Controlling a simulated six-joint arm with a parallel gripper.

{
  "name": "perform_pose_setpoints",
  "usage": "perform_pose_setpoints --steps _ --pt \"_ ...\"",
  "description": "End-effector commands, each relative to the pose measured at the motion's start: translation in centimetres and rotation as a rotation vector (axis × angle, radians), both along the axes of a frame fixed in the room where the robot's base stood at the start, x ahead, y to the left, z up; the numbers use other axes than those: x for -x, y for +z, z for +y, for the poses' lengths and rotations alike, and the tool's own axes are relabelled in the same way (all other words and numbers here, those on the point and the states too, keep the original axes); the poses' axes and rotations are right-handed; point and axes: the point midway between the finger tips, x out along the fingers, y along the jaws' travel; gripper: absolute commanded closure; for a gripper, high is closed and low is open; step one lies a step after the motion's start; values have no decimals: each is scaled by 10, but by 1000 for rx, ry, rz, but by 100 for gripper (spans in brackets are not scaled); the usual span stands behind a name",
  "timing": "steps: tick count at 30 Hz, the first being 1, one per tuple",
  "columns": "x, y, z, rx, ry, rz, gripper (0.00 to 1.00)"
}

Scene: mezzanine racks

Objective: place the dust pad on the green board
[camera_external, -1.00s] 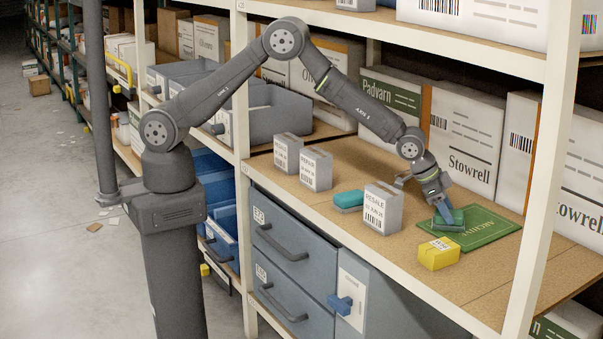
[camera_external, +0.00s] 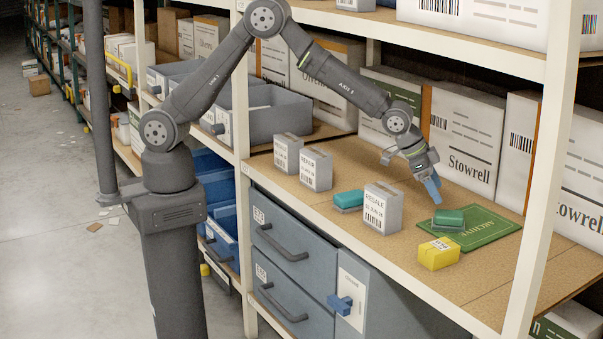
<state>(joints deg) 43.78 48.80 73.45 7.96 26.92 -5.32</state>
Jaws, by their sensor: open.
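A dark green pad with a grey base, which looks like the dust pad (camera_external: 448,218), lies on the left part of the green board (camera_external: 486,230). The board lies flat on the shelf and bears the word "ARCHIVE". My gripper (camera_external: 433,190) is open and empty, above and a little left of the pad, apart from it. A similar teal pad (camera_external: 348,200) with a grey base lies farther left on the shelf, behind the grey "RESALE" box.
The grey "RESALE" box (camera_external: 382,208) stands left of the board. A yellow box (camera_external: 438,254) sits just in front of it. Two more grey boxes (camera_external: 316,169) stand at left. Large white cartons (camera_external: 464,140) line the back. A cream post (camera_external: 545,170) rises at right.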

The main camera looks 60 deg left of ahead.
Motion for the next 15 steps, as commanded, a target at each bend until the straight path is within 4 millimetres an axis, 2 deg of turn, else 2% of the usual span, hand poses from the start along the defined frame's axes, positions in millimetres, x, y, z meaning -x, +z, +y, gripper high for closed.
perform_pose_setpoints --steps 1,6,15 --pt "4 9 3 1 0 -1 29" --pt "13 28 10 1 0 -1 29" --pt "20 39 15 -1 0 1 29"
